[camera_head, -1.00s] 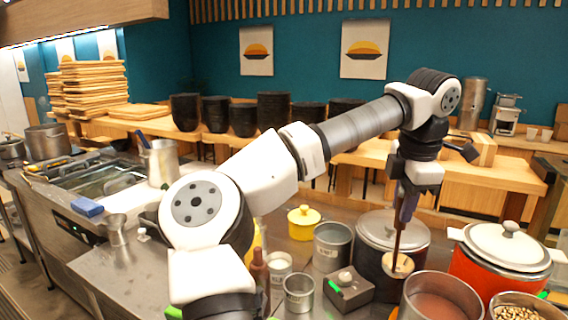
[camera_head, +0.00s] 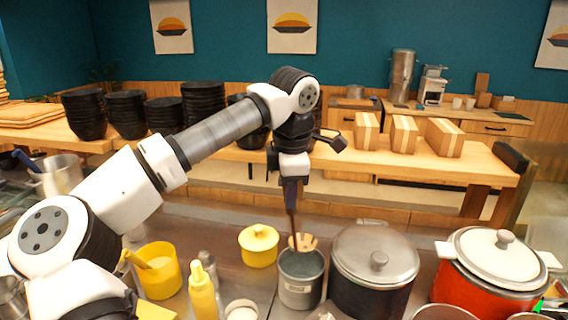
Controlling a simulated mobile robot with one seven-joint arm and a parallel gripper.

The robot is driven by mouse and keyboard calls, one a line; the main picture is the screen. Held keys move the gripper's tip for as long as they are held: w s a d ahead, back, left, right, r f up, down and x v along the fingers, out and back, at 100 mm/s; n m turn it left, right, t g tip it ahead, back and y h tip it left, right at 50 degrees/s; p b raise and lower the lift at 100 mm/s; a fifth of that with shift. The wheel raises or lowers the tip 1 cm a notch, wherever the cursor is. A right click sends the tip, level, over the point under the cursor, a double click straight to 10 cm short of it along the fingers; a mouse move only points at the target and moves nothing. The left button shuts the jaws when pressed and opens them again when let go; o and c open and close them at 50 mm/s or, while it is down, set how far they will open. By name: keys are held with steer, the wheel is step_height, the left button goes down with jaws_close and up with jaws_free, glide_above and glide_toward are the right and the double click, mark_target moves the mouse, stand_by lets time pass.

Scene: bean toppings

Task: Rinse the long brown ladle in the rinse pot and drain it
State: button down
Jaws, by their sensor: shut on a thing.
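My gripper (camera_head: 291,183) points down and is shut on the upper handle of the long brown ladle (camera_head: 294,228). The ladle hangs nearly upright over the small grey metal pot (camera_head: 299,292), which looks like the rinse pot and has a label on its front and dark liquid inside. A pale round wooden piece, seemingly the ladle's lower part (camera_head: 304,242), shows at the pot's back rim. I cannot tell whether the ladle's tip is in the liquid or just above it.
A large lidded dark pot (camera_head: 374,290) stands close right of the rinse pot, with a red lidded cooker (camera_head: 465,290) beyond. A yellow lidded pot (camera_head: 259,248) is behind left. A yellow container (camera_head: 160,277) and yellow bottle (camera_head: 202,296) stand left.

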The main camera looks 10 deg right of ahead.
steer(key=shift+w+d, duration=0.15)
steer(key=shift+w, duration=0.05)
steer(key=shift+s+f+b, duration=0.25)
steer(key=shift+f+b, duration=0.55)
steer(key=shift+b, duration=0.05)
step_height(320, 180, down, 11)
steer(key=b, duration=0.7)
steer(key=shift+r+b, duration=0.15)
steer(key=shift+b, duration=0.2)
steer(key=shift+w+r, duration=0.1)
steer(key=shift+r, duration=0.05)
stand_by(0.5)
steer(key=shift+r+p, duration=4.7)
steer(key=shift+r, duration=1.45)
steer(key=shift+f, duration=0.1)
